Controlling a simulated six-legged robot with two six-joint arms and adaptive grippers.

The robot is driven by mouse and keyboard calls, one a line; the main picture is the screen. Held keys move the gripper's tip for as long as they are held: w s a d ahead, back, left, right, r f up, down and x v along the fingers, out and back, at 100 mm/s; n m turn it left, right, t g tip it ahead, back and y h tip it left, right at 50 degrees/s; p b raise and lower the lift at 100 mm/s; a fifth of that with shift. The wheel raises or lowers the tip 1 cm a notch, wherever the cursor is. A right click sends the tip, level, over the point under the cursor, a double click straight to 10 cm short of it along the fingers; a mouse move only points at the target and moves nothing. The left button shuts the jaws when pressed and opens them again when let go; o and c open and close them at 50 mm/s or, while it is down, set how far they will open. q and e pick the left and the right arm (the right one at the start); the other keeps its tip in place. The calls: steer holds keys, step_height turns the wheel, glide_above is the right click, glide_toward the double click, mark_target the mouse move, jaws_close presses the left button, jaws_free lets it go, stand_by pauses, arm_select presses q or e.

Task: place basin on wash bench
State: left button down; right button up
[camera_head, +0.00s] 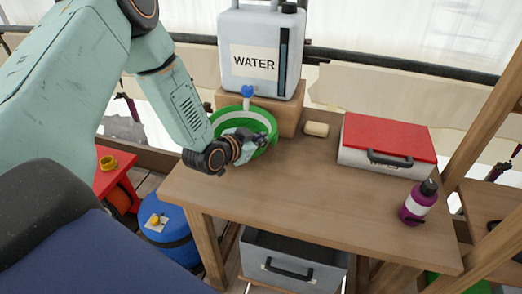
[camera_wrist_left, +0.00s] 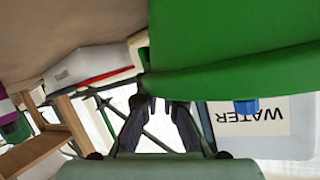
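The basin (camera_head: 262,120) is round and green with a pale band inside. It is at the back left of the wooden wash bench (camera_head: 310,185), in front of the water container. In the left wrist view the basin (camera_wrist_left: 235,45) fills the upper right, its rim just above my fingers. My left gripper (camera_head: 247,146) is at the basin's near side. The basin partly hides the tips. I cannot tell whether its base touches the bench. My right gripper is not in view.
A water container (camera_head: 262,50) with a blue tap stands on a wooden block (camera_head: 290,118) behind the basin. A pale roll (camera_head: 316,129), a red-lidded case (camera_head: 388,138) and a purple bottle (camera_head: 417,203) are on the bench. The bench's front middle is clear. A blue drum (camera_head: 168,225) stands left.

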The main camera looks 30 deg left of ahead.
arm_select(q)
steer(key=shift+s+d+f+b, duration=0.1)
steer(key=shift+d+f+b, duration=0.1)
steer(key=shift+f, duration=0.6)
steer(key=shift+s+d+f+b, duration=0.1)
steer(key=shift+d+f+b, duration=0.05)
steer(key=shift+f, duration=0.6)
steer(key=shift+w+a+f, duration=0.15)
steer(key=shift+w+a, duration=0.05)
steer(key=shift+w, duration=0.05)
steer(key=c, duration=2)
jaws_free()
steer(key=o, duration=0.5)
steer(key=shift+s+d+r, duration=0.15)
steer(key=shift+s+r, duration=0.05)
steer(key=shift+s, duration=0.05)
steer(key=shift+w+f, duration=0.1)
